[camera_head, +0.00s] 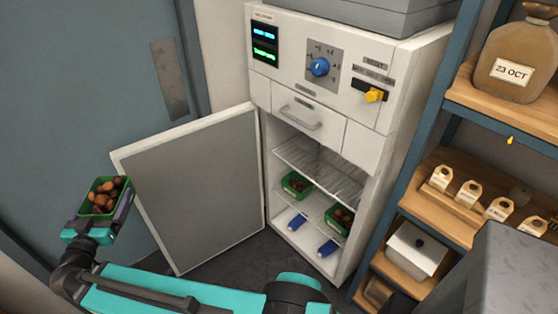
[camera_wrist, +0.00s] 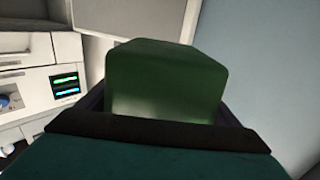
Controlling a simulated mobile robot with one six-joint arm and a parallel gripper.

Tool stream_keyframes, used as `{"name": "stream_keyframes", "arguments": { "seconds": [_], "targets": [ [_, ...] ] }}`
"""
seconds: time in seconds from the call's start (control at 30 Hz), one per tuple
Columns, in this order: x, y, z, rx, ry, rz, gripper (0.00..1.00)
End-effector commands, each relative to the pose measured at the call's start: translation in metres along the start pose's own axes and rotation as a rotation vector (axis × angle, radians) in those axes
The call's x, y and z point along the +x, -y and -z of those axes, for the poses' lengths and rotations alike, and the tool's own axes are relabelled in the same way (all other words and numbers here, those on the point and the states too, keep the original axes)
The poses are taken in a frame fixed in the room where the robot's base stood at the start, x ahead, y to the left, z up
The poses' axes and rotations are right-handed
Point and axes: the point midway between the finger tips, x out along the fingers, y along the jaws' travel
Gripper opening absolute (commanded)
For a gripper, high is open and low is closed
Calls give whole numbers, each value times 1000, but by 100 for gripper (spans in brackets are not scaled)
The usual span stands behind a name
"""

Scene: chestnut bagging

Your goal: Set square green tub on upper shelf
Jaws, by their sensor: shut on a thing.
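A square green tub (camera_head: 97,209) filled with brown chestnuts is at the far left in the head view. My gripper (camera_head: 108,212) is shut on it and holds it in the air, left of the open cabinet door. In the wrist view the tub's green wall (camera_wrist: 165,80) fills the middle, between the dark fingers. The white cabinet stands open. Its upper wire shelf (camera_head: 318,172) is empty where I can see it. The lower shelf (camera_head: 318,208) bears two more green tubs with chestnuts, one at the left (camera_head: 297,184) and one at the right (camera_head: 339,219).
The open cabinet door (camera_head: 195,190) stands between my gripper and the cabinet's inside. Two blue objects (camera_head: 298,221) lie on the cabinet floor. A blue-framed rack (camera_head: 400,200) with a bag, small tagged items and a white box stands close on the right.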

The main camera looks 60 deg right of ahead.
Motion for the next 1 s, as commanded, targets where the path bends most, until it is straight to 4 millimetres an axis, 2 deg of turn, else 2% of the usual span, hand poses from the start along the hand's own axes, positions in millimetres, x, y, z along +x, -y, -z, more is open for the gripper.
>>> {"name": "stream_keyframes", "arguments": {
  "seconds": [0.1, 0.5, 1.0],
  "targets": [
    [26, -19, -6, -1, -2, -37, 49],
    [108, -93, -26, -1, -2, -155, 49],
    [190, -204, -52, -1, -2, -301, 49]
  ]
}}
